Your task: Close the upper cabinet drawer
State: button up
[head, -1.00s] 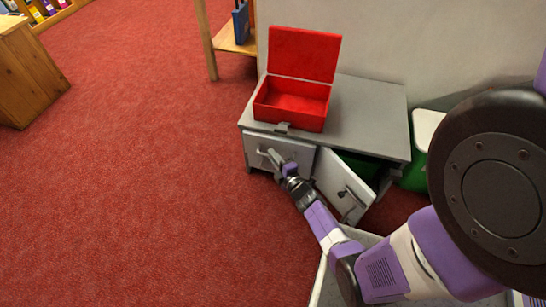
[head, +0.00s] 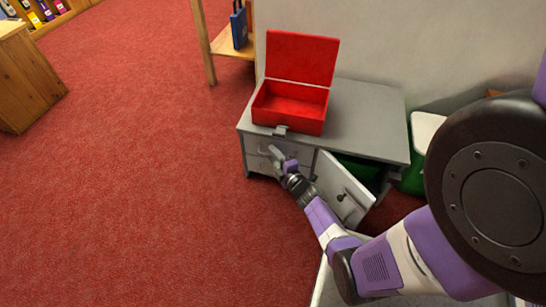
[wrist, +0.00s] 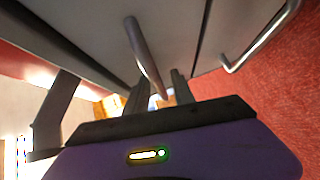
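The grey cabinet (head: 372,118) stands against the wall. Its upper drawer (head: 290,148) is at the left of its front and looks flush or almost flush, with the lower drawer front (head: 258,164) visible below it. My gripper (head: 277,155) is at the upper drawer's handle. In the wrist view the handle bar (wrist: 146,55) runs down to between the two fingers of my gripper (wrist: 160,92). The fingers are a little apart; whether they clamp the bar I cannot tell. The lower drawer's handle (wrist: 262,40) is at the right there.
An open red box (head: 290,104) stands on the cabinet top. The cabinet's door (head: 345,192) hangs open just right of my gripper. A green bin with a white lid (head: 425,130) stands to the right. The red carpet at left is clear.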

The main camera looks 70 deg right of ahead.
jog(key=shift+s+a, duration=0.1)
jog(key=shift+a, duration=0.05)
jog(key=p+v, duration=0.2)
jog(key=v, duration=0.5)
jog(key=shift+s+a+p, duration=0.15)
jog(key=shift+s+p, duration=0.1)
jog(key=shift+p, duration=0.05)
dwell(0.4)
